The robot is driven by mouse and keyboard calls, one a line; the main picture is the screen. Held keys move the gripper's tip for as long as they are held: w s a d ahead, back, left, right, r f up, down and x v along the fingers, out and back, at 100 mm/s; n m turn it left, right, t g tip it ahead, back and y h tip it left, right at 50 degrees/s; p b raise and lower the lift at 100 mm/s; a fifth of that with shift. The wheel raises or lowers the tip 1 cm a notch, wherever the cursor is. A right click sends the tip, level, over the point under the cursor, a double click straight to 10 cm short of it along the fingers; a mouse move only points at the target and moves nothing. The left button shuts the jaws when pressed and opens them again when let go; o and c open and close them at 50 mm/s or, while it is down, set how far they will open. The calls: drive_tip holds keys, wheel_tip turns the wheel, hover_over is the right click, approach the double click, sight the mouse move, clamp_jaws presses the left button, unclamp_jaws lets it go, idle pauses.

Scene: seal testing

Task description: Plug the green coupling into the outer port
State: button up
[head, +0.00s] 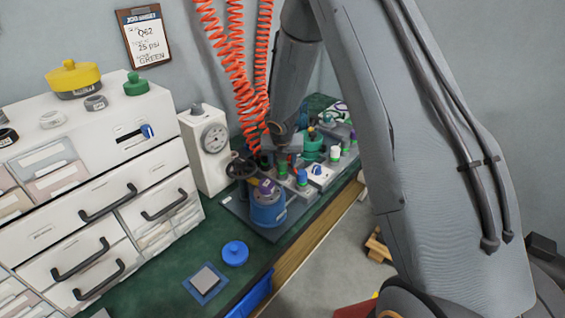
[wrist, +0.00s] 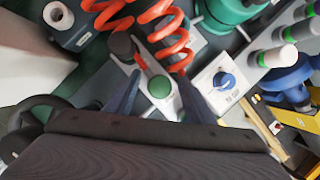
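My gripper (wrist: 158,100) reaches down among the fittings on the bench, with its two dark fingers apart. A round green cap (wrist: 160,87), which looks like the green coupling, sits between the fingers over a white piece, with visible gaps on both sides. I cannot tell whether it is joined to a hose. Orange coiled hoses (head: 232,70) hang down to the fittings; they also show in the wrist view (wrist: 160,25). In the head view my arm and the hoses largely hide the gripper. I cannot make out which opening is the outer port.
A white plate with a blue knob (wrist: 225,82) stands right of the fingers. A green vessel (wrist: 232,12) and green-banded posts (wrist: 271,57) stand beyond. A blue canister (head: 268,207), a gauge box (head: 206,145) and drawers (head: 95,190) crowd the bench. A clipboard (head: 145,38) reads "25 psi GREEN".

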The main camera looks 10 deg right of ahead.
drive_tip(key=p+v, duration=0.1)
drive_tip(key=v, duration=0.6)
drive_tip(key=shift+r+p, duration=0.35)
drive_tip(key=shift+s, duration=0.2)
